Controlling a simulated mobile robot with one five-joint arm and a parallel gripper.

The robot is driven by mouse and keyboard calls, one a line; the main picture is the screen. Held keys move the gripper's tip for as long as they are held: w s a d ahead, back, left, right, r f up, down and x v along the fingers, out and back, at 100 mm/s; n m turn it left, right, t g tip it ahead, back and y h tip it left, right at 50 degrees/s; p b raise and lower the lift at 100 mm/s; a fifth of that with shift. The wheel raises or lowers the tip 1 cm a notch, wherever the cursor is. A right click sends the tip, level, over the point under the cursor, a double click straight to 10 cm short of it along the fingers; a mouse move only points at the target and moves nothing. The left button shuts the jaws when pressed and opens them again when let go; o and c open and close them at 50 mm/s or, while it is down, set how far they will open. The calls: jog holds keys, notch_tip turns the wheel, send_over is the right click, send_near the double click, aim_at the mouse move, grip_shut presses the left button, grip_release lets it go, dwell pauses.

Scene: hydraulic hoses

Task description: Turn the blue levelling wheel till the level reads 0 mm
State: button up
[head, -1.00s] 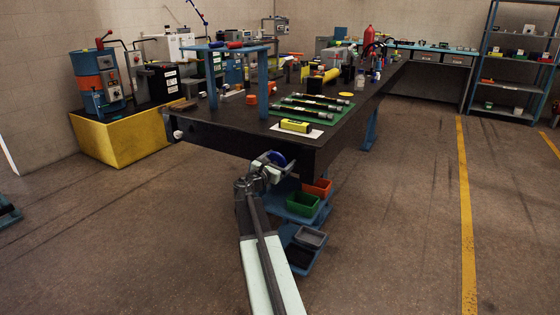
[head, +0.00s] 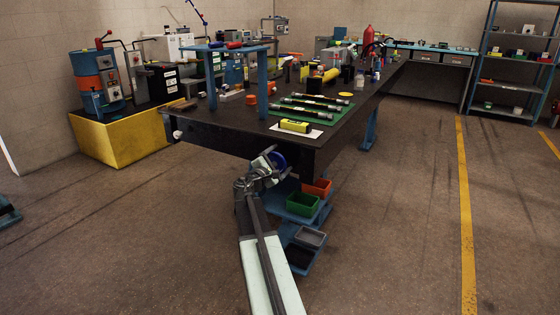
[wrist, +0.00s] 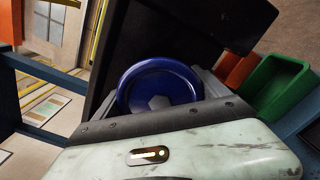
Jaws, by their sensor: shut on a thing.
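The blue levelling wheel (head: 279,160) is at the near end of the dark workbench, below its top edge. In the wrist view the wheel (wrist: 160,90) is round and dark blue with a grey hexagonal hub. My gripper (head: 271,161) is at the wheel and shut on it. In the wrist view the gripper body hides the wheel's lower part. A yellow level (head: 295,126) lies on a white sheet on the bench top near this end. Its reading is too small to make out.
The dark bench (head: 225,142) runs away to the back. Green (head: 303,204) and orange (head: 318,187) bins sit on blue shelves under the bench, just right of my arm. Hoses lie on a green mat (head: 340,117). The floor at left and right is clear.

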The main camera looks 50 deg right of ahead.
aim_at(275, 164)
jog(key=m, duration=0.4)
jog(key=shift+s+m, duration=0.1)
jog(key=shift+m, duration=0.2)
jog(key=m, duration=0.4)
jog(key=shift+m, duration=0.4)
jog(key=o, duration=1.2)
jog(key=shift+o, duration=0.2)
jog(key=shift+a, duration=0.1)
jog(key=v, duration=0.7)
jog(key=shift+s+a, duration=0.15)
jog(key=shift+a, duration=0.2)
